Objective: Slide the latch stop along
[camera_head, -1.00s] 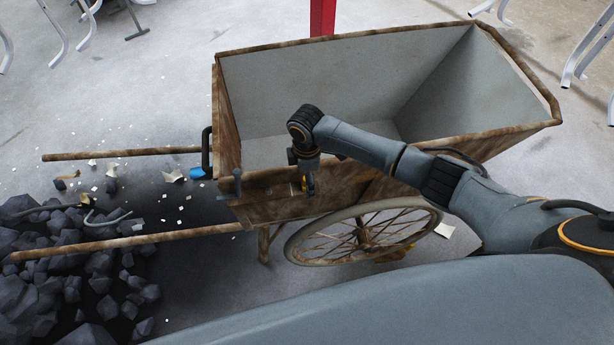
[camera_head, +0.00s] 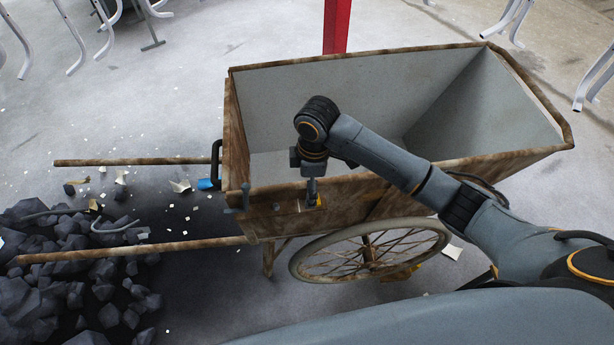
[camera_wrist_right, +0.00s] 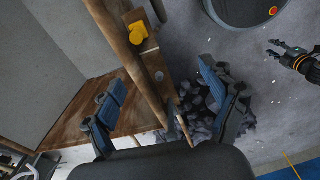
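In the head view a small yellow patch (camera_head: 320,201) shows beside my right gripper (camera_head: 312,196), on the near wooden side. My right gripper's blue-padded fingers (camera_wrist_right: 163,76) are spread wide, with the wooden side between them and nothing held. The block is beyond the fingertips, apart from them. My left gripper (camera_wrist_right: 273,49) shows small at the right edge of the right wrist view, its prongs apart and empty; it is outside the head view.
The wooden handcart (camera_head: 470,152) has a deep grey tub, a spoked wheel (camera_head: 365,250) and two long handles (camera_head: 140,250) pointing left. A coal heap (camera_head: 90,270) lies around the handle ends. A red post (camera_head: 336,25) stands behind the cart.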

